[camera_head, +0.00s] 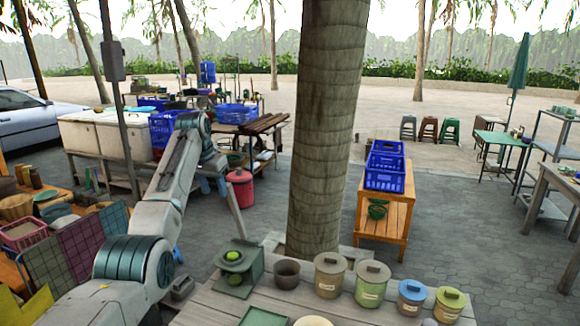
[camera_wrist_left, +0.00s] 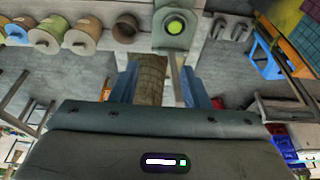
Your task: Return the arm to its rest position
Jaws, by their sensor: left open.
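My left arm comes in from the lower left of the head view and rises to a bent wrist. My left gripper (camera_head: 213,187) hangs below that wrist, open, with blue fingers and nothing seen between them. The wrist view shows the two blue fingers apart (camera_wrist_left: 160,85). A brown clay mortar (camera_head: 287,273) stands on the grey plank table (camera_head: 225,308), right of and nearer than the gripper. It also shows at the top of the wrist view (camera_wrist_left: 125,28). The gripper is clear of it. My right gripper is not seen.
A green stand with a lime (camera_head: 234,266) is left of the mortar. Several lidded canisters (camera_head: 330,276) stand to its right. A thick tree trunk (camera_head: 322,130) rises behind the table. Crates and a red bucket (camera_head: 240,190) lie beyond the arm. Open paving is at right.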

